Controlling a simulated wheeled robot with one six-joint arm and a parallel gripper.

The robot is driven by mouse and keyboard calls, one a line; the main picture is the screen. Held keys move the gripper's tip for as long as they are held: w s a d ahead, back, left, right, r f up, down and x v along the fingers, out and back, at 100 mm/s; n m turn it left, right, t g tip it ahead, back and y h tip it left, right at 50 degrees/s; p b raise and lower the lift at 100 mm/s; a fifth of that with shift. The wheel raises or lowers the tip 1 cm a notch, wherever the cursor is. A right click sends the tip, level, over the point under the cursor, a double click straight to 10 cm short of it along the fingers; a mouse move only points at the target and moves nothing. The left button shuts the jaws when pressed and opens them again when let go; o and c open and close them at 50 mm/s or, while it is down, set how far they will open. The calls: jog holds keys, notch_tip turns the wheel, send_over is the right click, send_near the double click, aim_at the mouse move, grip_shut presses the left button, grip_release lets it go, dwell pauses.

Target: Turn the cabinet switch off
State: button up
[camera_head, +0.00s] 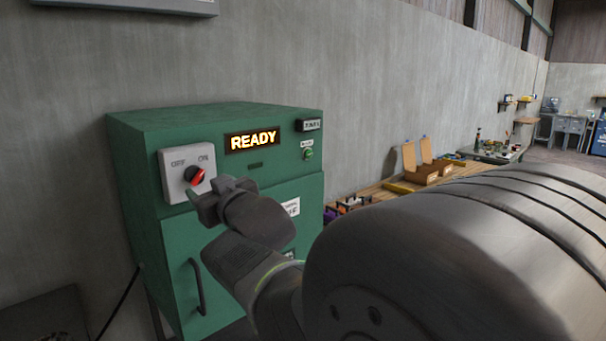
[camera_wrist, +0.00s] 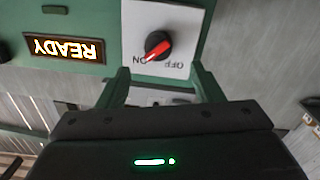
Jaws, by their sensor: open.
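The green cabinet (camera_head: 150,215) stands against the wall. Its light grey switch plate (camera_head: 172,190) carries OFF and ON labels, OFF on the left and ON on the right in the head view. The black knob with a red pointer (camera_head: 196,176) points up and right towards ON. In the wrist view, which is upside down, the red-marked knob (camera_wrist: 157,45) points towards the ON label. My gripper (camera_head: 207,193) is in front of the plate, just below and right of the knob. In the wrist view my gripper's fingers (camera_wrist: 160,73) are apart, with the knob beyond the gap, not between them.
A lit display (camera_head: 253,140) reads READY at the cabinet's upper front. A green button (camera_head: 309,154) is right of it, and a dark door handle (camera_head: 197,286) is lower down. A wooden table (camera_head: 375,190) with boxes stands to the right along the wall.

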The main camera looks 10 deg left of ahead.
aim_at(198, 178)
jog(key=p+x, duration=0.1)
jog(key=x, duration=0.6)
jog(key=shift+w+a, duration=0.2)
jog(key=shift+w, duration=0.1)
jog(key=c, duration=0.9)
